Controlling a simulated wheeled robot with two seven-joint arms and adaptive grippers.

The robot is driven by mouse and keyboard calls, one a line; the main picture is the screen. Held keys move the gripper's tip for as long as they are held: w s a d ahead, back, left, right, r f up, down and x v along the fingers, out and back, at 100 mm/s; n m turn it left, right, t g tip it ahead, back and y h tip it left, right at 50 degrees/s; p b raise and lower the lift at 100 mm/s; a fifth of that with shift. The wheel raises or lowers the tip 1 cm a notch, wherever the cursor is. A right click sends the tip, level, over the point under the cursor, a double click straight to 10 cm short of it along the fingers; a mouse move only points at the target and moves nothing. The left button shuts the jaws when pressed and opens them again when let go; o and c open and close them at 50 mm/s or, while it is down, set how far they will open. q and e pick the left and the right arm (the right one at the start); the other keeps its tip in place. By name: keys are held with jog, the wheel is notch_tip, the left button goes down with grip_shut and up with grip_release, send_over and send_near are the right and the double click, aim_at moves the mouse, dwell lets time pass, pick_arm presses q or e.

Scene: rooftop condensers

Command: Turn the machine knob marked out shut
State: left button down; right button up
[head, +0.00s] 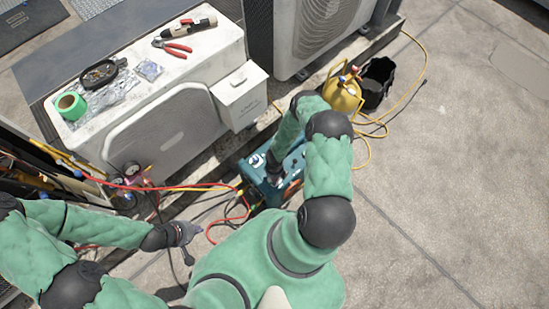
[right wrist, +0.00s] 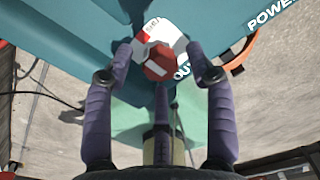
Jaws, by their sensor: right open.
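The teal machine (head: 253,172) stands on the ground beside the condenser, partly covered by my right arm. In the right wrist view, a knob with a red faceted cap (right wrist: 160,62) sits on the teal panel over a white and red dial plate (right wrist: 152,28). Lettering that looks like "OUT" shows partly beside it. My right gripper (right wrist: 159,54) is open, with one finger on each side of the knob; I cannot tell whether they touch it. My left gripper (head: 186,234) is low, left of the machine; its jaw state is unclear.
Red and yellow hoses (head: 205,187) run from the gauges (head: 132,170) to the machine. A yellow cylinder (head: 343,96) and black bucket (head: 378,80) stand behind. Pliers (head: 176,49) and green tape (head: 70,106) lie on the condenser. Paving at right is clear.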

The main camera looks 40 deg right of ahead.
notch_tip(320, 180, up, 11)
jog(key=shift+r, duration=0.15)
dwell(0.4)
dwell(0.4)
jog(key=shift+a, duration=0.15)
